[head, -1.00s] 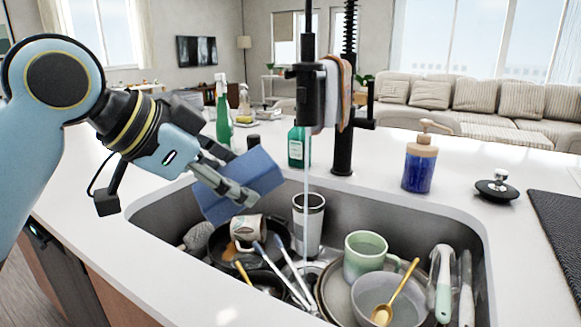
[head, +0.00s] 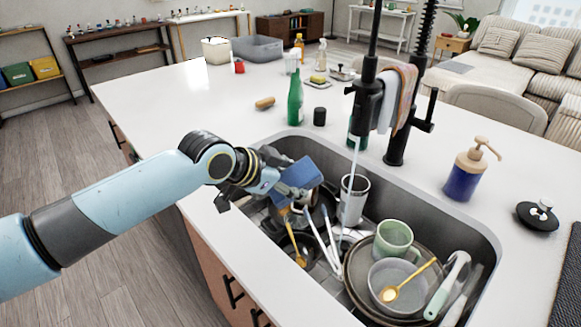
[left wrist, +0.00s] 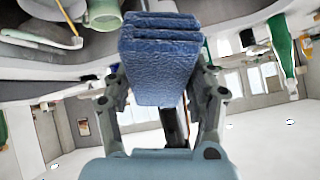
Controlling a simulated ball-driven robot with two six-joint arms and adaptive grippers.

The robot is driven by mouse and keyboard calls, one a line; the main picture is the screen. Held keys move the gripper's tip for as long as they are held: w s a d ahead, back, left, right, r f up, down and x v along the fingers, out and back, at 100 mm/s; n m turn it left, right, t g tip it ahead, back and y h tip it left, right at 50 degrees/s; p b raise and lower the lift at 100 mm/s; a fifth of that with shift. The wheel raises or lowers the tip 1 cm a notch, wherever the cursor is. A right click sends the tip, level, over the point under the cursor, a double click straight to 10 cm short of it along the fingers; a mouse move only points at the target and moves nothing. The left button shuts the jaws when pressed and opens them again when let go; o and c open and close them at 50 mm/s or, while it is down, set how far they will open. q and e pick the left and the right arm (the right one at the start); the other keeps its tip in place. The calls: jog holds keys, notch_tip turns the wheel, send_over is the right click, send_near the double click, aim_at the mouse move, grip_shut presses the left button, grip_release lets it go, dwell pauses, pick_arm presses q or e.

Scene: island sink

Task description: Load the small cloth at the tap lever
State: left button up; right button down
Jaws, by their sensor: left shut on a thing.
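My left gripper (head: 284,190) is shut on a blue folded cloth (head: 300,174), at the left end of the sink. The left wrist view shows the thick, layered blue cloth (left wrist: 160,62) between both fingers. The black tap (head: 397,135) stands behind the sink, with a short lever (head: 424,125) on its right side. A white cloth (head: 387,108) and an orange-striped cloth (head: 404,98) hang on the tap's arm. A thin stream of water falls from the spout. The blue cloth is well apart from the tap. My right gripper is out of view.
The sink (head: 455,225) holds a steel tumbler (head: 353,200), a green mug (head: 393,240), a grey bowl (head: 388,275), pans and utensils. A green bottle (head: 295,103) and a blue soap dispenser (head: 464,175) stand on the counter. The counter at left is mostly clear.

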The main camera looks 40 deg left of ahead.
pick_arm(q)
jog(key=shift+w+d+f+b, duration=0.15)
jog(key=shift+w+f+b, duration=0.1)
jog(key=shift+w+b, duration=0.3)
jog(key=w+d+f+b, duration=0.2)
jog(key=w+b, duration=0.6)
jog(key=w, duration=0.4)
jog(key=shift+w+d+f, duration=0.15)
jog(key=shift+w+d, duration=0.05)
jog(key=shift+d, duration=0.5)
jog(key=shift+s, duration=0.1)
jog(key=s+a+p, duration=0.2)
jog(key=s+p, duration=0.3)
jog(key=s, duration=0.2)
jog(key=shift+s, duration=0.3)
jog(key=shift+p, duration=0.3)
dwell(0.5)
